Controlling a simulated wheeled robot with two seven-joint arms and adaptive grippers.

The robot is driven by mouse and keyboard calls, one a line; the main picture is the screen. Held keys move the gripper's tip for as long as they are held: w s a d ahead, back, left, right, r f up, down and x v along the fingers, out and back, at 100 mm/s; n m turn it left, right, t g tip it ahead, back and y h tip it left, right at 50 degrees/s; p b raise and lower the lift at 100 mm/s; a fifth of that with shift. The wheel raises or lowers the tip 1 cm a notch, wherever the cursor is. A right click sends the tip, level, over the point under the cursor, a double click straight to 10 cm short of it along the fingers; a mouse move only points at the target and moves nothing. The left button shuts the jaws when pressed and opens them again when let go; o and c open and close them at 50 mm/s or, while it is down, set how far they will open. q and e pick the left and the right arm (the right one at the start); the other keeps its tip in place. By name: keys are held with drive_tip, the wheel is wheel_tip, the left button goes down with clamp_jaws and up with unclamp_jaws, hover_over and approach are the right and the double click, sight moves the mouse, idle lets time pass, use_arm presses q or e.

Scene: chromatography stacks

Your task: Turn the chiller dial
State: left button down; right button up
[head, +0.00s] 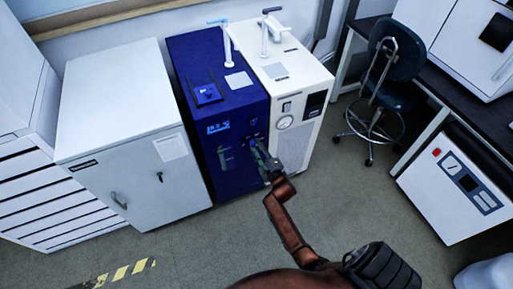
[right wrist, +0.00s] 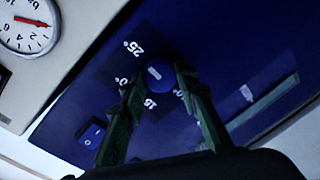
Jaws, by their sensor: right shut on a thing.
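The chiller (head: 232,172) is the dark blue cabinet in the head view, standing between two pale units. Its round blue dial (right wrist: 157,72) has a short white mark and sits on a dark plate with numbers around it, 25° and 15 among them. My right gripper (head: 258,150) is at the upper right of the chiller's front. In the right wrist view my right gripper (right wrist: 160,78) has one finger on each side of the dial and is shut on it. In the head view the gripper mostly hides the dial. My left gripper is in neither view.
A white unit with a gauge (head: 285,122) stands close at the chiller's right. A small blue switch (right wrist: 92,134) is near the dial. A grey cabinet (head: 110,110) stands at the left, and a stool (head: 372,130) at the right.

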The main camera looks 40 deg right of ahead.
drive_tip(key=o, duration=1.1)
drive_tip(key=shift+o, duration=0.2)
drive_tip(key=shift+s, duration=0.15)
drive_tip(key=f+v, duration=0.1)
drive_tip(key=v, duration=1)
drive_tip(key=shift+s+r, duration=0.3)
drive_tip(key=shift+r, duration=0.15)
